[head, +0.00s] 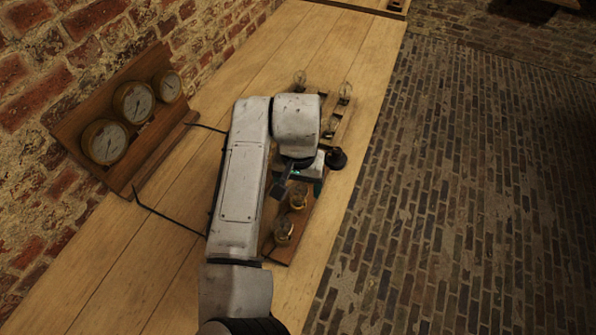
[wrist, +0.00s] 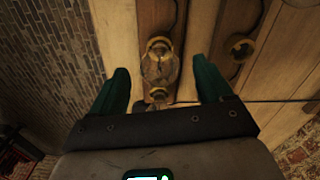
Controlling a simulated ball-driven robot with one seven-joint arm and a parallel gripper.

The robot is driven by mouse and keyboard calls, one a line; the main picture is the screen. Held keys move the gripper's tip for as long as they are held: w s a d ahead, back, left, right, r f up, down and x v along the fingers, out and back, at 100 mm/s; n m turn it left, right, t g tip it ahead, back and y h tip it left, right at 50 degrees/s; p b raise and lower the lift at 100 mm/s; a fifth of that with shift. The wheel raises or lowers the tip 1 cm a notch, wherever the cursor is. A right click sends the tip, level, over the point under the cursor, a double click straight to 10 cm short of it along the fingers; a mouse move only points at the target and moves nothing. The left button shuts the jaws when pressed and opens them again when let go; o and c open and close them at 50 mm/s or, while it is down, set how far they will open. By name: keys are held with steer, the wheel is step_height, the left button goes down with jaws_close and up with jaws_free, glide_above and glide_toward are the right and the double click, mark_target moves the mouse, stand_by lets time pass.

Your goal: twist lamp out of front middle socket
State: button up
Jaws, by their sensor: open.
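My gripper (wrist: 161,68) is open in the wrist view, with a green finger on each side. A clear glass lamp in a brass-ringed socket (wrist: 159,64) shows between the fingers, apart from both. A second lamp (wrist: 157,94) shows just below it, partly hidden by the gripper body. In the head view my gripper (head: 302,181) is low over a wooden board (head: 276,252), mostly hidden by my arm. I cannot tell which socket is the front middle one.
More glass lamps (head: 345,91) (head: 330,125) stand farther along, near a dark round object (head: 336,158). A gauge panel (head: 120,125) with three dials leans by the brick wall. Black wires run across the bench (head: 150,240). The bench's right edge drops to a brick floor (head: 450,200).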

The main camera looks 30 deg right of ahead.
steer(key=shift+f, duration=0.45)
steer(key=c, duration=1.3)
steer(key=shift+r, duration=0.1)
steer(key=shift+n+p, duration=0.3)
steer(key=shift+p, duration=0.05)
steer(key=shift+n+p, duration=1.55)
steer(key=shift+n, duration=0.25)
steer(key=shift+n+p, duration=0.7)
steer(key=shift+n, duration=0.4)
